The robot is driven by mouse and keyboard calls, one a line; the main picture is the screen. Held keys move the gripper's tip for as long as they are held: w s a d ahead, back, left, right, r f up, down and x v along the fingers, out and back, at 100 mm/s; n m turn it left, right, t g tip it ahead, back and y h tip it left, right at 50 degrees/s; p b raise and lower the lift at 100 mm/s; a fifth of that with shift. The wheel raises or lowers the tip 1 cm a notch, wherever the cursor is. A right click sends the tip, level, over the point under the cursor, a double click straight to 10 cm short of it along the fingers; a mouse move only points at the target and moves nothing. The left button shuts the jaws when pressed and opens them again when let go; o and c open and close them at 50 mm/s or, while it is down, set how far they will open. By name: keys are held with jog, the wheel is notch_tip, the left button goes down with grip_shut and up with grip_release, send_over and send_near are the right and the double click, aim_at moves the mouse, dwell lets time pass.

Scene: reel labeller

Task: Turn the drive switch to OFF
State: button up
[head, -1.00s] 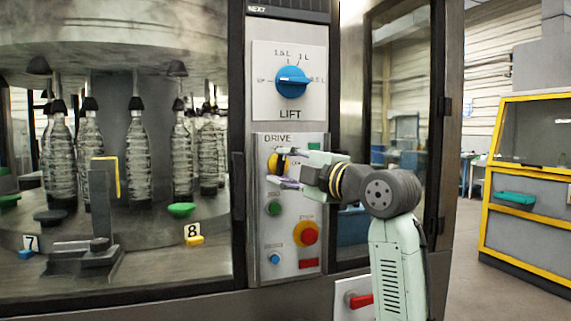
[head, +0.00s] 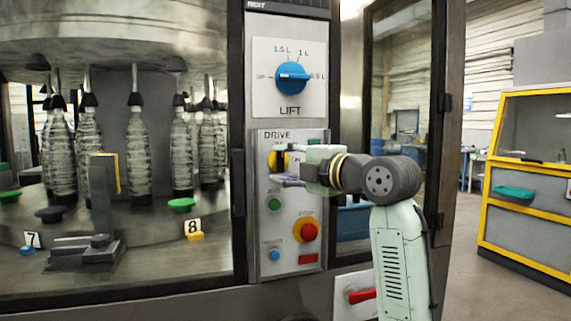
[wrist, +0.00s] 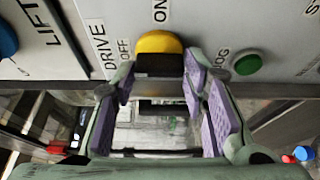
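The yellow drive switch (head: 276,161) sits near the top of the pale DRIVE panel (head: 314,205), partly hidden by my gripper in the head view. In the wrist view the switch (wrist: 160,43) shows a yellow top and a dark front face, with OFF lettered to its left and ON above it. Which label it points to I cannot tell. My gripper (wrist: 158,70) is open, its purple pads either side of the switch at the fingertips. A small gap shows on the left; contact on the right is unclear. In the head view my gripper (head: 287,169) is at the panel.
Below the switch are a green button (head: 274,204) and a red stop button (head: 306,230) on yellow. The blue LIFT knob (head: 292,77) is above. A red-handled switch (head: 362,296) is lower down. Glass doors flank the panel column.

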jog(key=shift+o, duration=0.3)
jog(key=v, duration=1.2)
jog(key=shift+f, duration=0.1)
